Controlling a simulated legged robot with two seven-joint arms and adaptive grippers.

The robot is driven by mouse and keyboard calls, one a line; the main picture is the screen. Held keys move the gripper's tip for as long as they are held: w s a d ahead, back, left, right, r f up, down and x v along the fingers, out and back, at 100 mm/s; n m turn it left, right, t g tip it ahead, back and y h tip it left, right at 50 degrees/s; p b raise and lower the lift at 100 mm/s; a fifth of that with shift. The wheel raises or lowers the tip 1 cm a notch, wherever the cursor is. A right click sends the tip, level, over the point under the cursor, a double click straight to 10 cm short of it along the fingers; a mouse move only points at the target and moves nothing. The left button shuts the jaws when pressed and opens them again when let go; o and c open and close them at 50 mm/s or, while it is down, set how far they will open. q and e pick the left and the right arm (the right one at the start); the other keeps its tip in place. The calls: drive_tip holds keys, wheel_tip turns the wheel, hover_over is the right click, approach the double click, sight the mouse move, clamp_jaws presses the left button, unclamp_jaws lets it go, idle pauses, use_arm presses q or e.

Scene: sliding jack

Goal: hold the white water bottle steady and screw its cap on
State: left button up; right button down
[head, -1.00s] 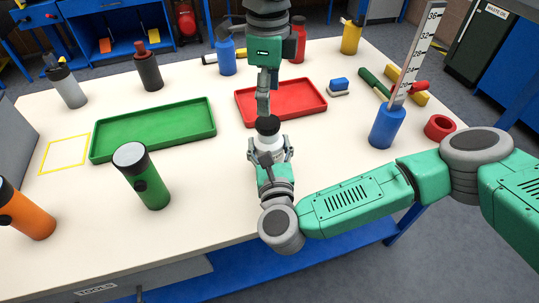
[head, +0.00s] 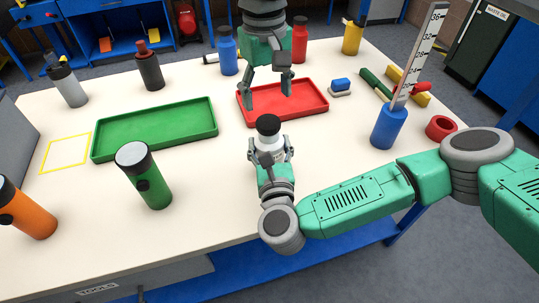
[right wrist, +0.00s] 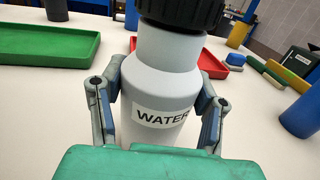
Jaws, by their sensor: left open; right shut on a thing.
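The white water bottle (head: 270,143) stands upright near the middle of the table, with its black cap (head: 268,125) on top. In the right wrist view the bottle (right wrist: 162,84) carries a WATER label, and the black cap (right wrist: 180,12) is partly cut off by the top edge. My right gripper (head: 269,153) is shut around the bottle's body, one finger on each side. My left gripper (head: 268,94) is open and empty, pointing down above the red tray, behind and above the cap and apart from it. Whether the cap is fully tightened cannot be told.
A red tray (head: 320,108) lies behind the bottle and a green tray (head: 152,154) to the left. A green flashlight (head: 154,193) stands front left. Bare table lies between the bottle and the green tray.

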sight(268, 121)
use_arm(q)
drive_tip(key=n, duration=0.6)
drive_tip(key=shift+a+n, duration=0.15)
drive_tip(key=shift+n, duration=0.15)
drive_tip(key=n, duration=0.4)
drive_tip(key=shift+n, duration=0.3)
drive_tip(key=shift+d+f, duration=0.15)
drive_tip(key=shift+f, duration=1.85)
drive_tip(key=shift+d+f, duration=0.1)
drive_tip(key=shift+f, duration=1.9)
drive_tip(key=c, duration=1.2)
drive_tip(key=shift+w, duration=0.1)
drive_tip(key=shift+c, duration=0.3)
